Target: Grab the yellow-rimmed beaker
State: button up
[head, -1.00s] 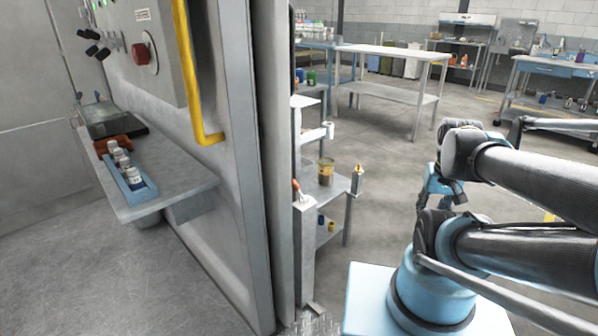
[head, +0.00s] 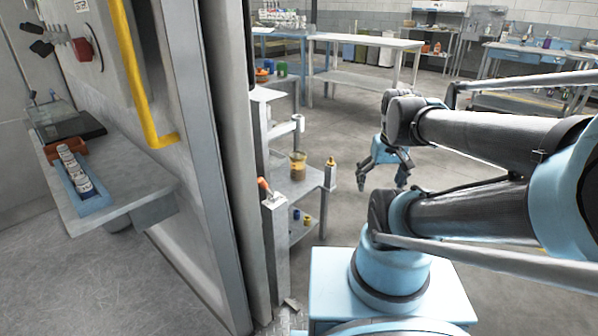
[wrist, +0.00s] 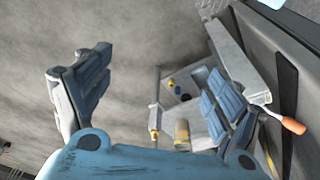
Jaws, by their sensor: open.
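The yellow-rimmed beaker (head: 298,166), clear with brownish-yellow contents, stands upright on the small grey cart (head: 286,190) beside the tall panel. In the wrist view a yellowish cylinder (wrist: 182,131) beside the right finger looks like the same beaker, partly cut off by my gripper. My gripper (head: 383,176) hangs to the right of the cart, apart from the beaker. Its two fingers are spread and empty, and they also show in the wrist view (wrist: 152,68).
An orange-handled tool (head: 266,187) sits at the cart's front post. Small blue and yellow containers (head: 307,220) are on the lower shelf. Floor to the right is open.

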aim_at(305, 159)
jog(key=w+a+n+y, duration=0.1)
jog(key=w+a+n, duration=0.25)
jog(key=w, duration=0.95)
jog(key=w+a+n+y, duration=0.1)
jog(key=w+a+n, duration=0.25)
jog(key=w, duration=1.05)
jog(key=w+a+f+n+g+y, duration=0.1)
jog(key=w+a+f+n, duration=0.3)
jog(key=w+f, duration=0.65)
jog(key=w+a+f+n+y, duration=0.1)
jog(key=w+a+f+n, duration=0.25)
jog(key=w+f, duration=0.75)
jog(key=shift+m, duration=0.25)
jog(key=a, duration=0.9)
jog(key=shift+w+a+f, duration=0.25)
jog(key=shift+w+f, duration=0.1)
jog(key=shift+w, duration=0.05)
jog(key=shift+w+a, duration=0.15)
jog(key=shift+a, duration=0.5)
jog(key=shift+w+a, duration=0.15)
jog(key=shift+a, duration=0.45)
jog(key=shift+x, duration=1.15)
jog(key=shift+f, duration=0.35)
